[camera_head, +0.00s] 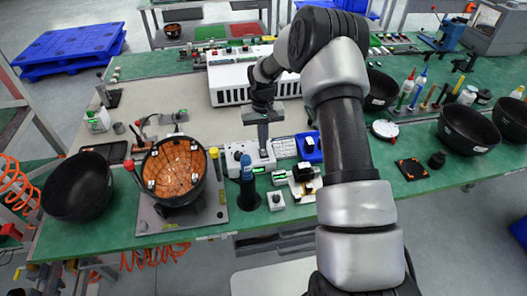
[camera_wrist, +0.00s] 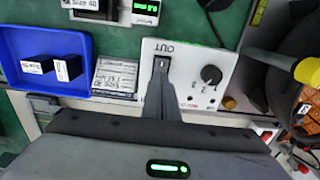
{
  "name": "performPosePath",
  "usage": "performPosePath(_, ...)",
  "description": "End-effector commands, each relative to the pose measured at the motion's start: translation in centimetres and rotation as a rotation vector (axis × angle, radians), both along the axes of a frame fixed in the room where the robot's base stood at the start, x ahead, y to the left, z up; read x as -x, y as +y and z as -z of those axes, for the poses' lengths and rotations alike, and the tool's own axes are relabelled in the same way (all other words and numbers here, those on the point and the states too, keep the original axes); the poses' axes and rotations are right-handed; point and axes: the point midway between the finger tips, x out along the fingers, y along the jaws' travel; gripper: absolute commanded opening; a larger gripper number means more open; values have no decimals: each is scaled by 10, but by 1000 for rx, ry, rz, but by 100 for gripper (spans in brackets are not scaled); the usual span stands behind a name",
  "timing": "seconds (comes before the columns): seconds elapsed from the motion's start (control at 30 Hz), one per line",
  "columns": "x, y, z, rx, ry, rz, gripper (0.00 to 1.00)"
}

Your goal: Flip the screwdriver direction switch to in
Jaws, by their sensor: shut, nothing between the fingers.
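The white control box (camera_head: 237,150) stands on the bench near its middle. In the wrist view its face (camera_wrist: 200,62) shows a small dark switch (camera_wrist: 161,64) under the label "OUT" and a round black knob (camera_wrist: 211,74). My gripper (camera_head: 264,150) points down over the right part of the box. In the wrist view my gripper (camera_wrist: 160,88) is shut and empty, with its tip right at the switch's lower end. I cannot tell whether it touches. The tip hides part of the switch, so its position is unclear.
A blue tray (camera_wrist: 82,45) with small black blocks lies beside the box. A black stand (camera_head: 248,197) with a blue-topped tool is in front. A black bowl with an orange inside (camera_head: 174,168) sits on the left. A white ventilated unit (camera_head: 227,83) stands behind.

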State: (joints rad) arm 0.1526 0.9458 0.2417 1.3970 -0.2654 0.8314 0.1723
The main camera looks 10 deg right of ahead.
Motion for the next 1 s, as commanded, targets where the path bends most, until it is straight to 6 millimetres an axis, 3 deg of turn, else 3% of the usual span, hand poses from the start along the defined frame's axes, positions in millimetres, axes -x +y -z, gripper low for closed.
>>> performPosePath(0.63, 0, 0, -55, 0, -2, -1, 0)
performPosePath(1.0, 0, 0, -59, 0, -1, -1, 0)
